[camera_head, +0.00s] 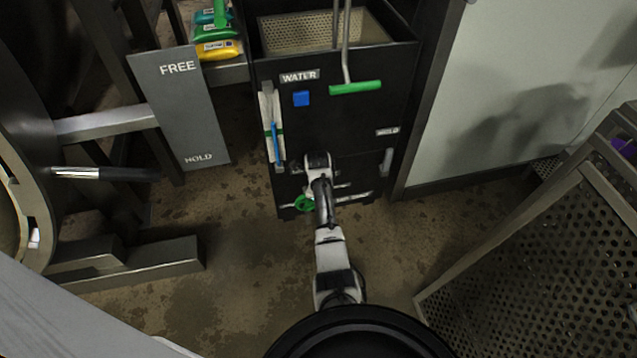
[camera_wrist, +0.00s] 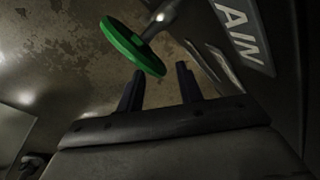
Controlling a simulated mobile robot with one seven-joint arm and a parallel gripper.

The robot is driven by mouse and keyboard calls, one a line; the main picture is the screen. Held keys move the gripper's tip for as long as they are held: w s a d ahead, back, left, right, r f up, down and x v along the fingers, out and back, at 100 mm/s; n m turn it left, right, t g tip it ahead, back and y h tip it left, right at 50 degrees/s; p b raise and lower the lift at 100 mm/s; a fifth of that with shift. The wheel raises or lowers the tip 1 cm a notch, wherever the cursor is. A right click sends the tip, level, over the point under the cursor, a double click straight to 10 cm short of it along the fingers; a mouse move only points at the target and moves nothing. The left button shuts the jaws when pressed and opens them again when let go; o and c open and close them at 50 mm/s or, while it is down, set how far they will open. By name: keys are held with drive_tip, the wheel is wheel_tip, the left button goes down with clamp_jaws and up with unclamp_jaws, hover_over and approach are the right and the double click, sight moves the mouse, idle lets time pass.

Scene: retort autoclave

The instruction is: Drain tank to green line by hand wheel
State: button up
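The black water tank (camera_head: 345,115) stands ahead, with a WATER label and a perforated basket in its open top. A level gauge (camera_head: 272,125) on its left front shows a blue column and a green line; the blue runs from below the line to above it. The green hand wheel (camera_head: 304,203) is low on the tank front; in the wrist view the hand wheel (camera_wrist: 133,46) sits on a metal stem, just beyond my fingertips. My gripper (camera_wrist: 158,82) is open, its two dark fingers apart with nothing between them. In the head view my arm partly covers the lower tank front.
A grey FREE/HOLD panel (camera_head: 182,105) and metal frame stand left. A perforated metal cart (camera_head: 555,265) stands right. A green-handled hook (camera_head: 355,87) hangs over the tank's front. Part of a label (camera_wrist: 238,32) reading "AIN" is beside the wheel. Stained floor is clear left of my arm.

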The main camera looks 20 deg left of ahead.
drive_tip(key=p+v, duration=0.2)
drive_tip(key=v, duration=1)
drive_tip(key=shift+r+p, duration=0.3)
drive_tip(key=shift+p, duration=0.1)
drive_tip(key=shift+o, duration=0.2)
